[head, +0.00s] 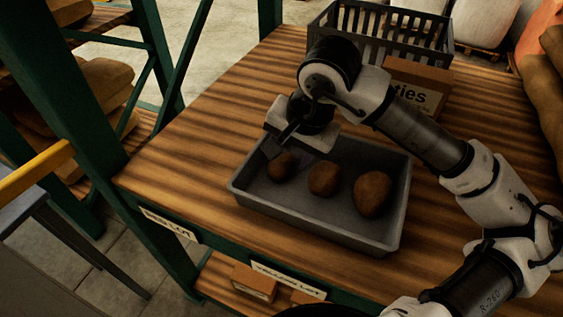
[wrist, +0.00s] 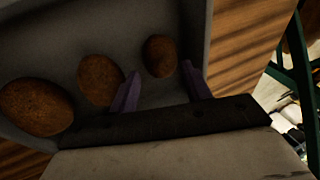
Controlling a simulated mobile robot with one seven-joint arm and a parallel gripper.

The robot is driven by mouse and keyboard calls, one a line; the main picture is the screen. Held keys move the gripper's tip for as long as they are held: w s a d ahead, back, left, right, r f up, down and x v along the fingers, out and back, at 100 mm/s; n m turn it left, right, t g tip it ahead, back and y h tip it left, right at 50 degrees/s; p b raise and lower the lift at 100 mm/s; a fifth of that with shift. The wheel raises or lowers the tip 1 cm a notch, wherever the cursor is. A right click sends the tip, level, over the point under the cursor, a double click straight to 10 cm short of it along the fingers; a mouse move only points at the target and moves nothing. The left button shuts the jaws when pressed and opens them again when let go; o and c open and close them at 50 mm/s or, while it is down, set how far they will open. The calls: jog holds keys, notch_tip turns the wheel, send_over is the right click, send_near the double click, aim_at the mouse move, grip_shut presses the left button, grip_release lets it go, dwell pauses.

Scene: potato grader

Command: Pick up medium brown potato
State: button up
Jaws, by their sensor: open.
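Three brown potatoes lie in a row in a grey tray (head: 315,222). The medium potato (head: 323,179) is in the middle; it also shows in the wrist view (wrist: 98,80). The largest potato (head: 372,193) is on the right, and at the left in the wrist view (wrist: 37,106). The smallest potato (head: 281,166) is on the left, and at the right in the wrist view (wrist: 159,56). My gripper (head: 273,150) is open above the tray's left end. In the wrist view its fingers (wrist: 160,72) point toward the smallest potato, with the medium one outside the left finger.
A dark slatted crate (head: 380,35) stands at the back of the wooden table (head: 190,140). A cardboard box (head: 418,80) with a partly hidden label stands behind the tray. A green rack post (head: 85,120) rises at the left. The table left of the tray is clear.

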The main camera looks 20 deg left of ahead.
aim_at(284, 160)
jog(key=p+x, duration=0.1)
jog(key=x, duration=0.3)
jog(key=shift+a+f+p, duration=0.2)
jog(key=shift+f+p, duration=0.15)
jog(key=shift+p, duration=0.05)
jog(key=c, duration=0.7)
jog(key=shift+o, duration=0.2)
jog(key=shift+w+r, duration=0.1)
jog(key=shift+r, duration=0.05)
